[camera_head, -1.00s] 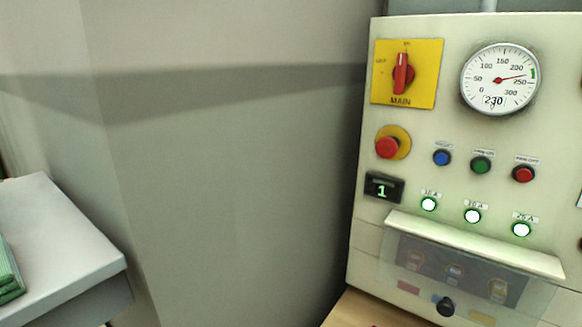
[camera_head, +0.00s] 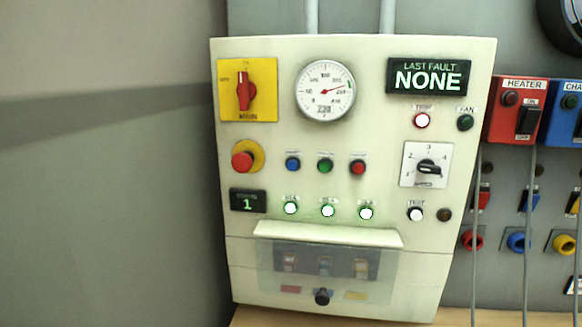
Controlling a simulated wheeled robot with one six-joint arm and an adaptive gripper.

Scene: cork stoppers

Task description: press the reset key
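A cream control panel (camera_head: 410,270) stands upright against the wall. A row of small push buttons sits mid-panel: blue (camera_head: 292,164), green (camera_head: 325,165) and red (camera_head: 358,167). The small labels above them are too blurred to read, so I cannot tell which key is the reset key. A larger red mushroom button (camera_head: 242,161) on a yellow ring sits to their left. A white button (camera_head: 415,214) labelled TEST is at the lower right. My gripper is not in view.
A yellow plate with a red MAIN switch (camera_head: 246,90), a gauge (camera_head: 325,91) and a LAST FAULT display (camera_head: 430,78) reading NONE fill the top. A clear cover (camera_head: 325,270) hangs low. Red HEATER box (camera_head: 514,110) and hanging cables are at right; a wooden surface (camera_head: 300,318) lies below.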

